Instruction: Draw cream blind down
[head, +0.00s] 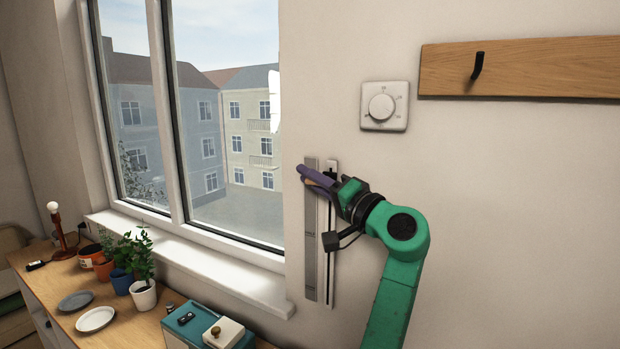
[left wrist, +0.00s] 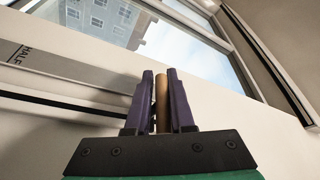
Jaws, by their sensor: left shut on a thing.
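The cream blind itself does not show; the visible window panes (head: 228,120) are uncovered. On the wall right of the window are a grey strip (head: 310,250) and a white slotted rail (head: 330,275). In the left wrist view the grey strip (left wrist: 75,75) bears the word HALF. My left gripper (head: 303,174), with purple fingers, is at the upper end of the rail. In the left wrist view its fingers (left wrist: 161,78) are shut on a brown rod-like handle (left wrist: 161,95). The fingers partly hide the handle. My right gripper is out of view.
A white dial (head: 383,106) and a wooden board with a black hook (head: 520,68) are on the wall to the right. Below the window stands a wooden counter (head: 130,322) with potted plants (head: 142,270), plates (head: 96,319) and a teal box (head: 190,325).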

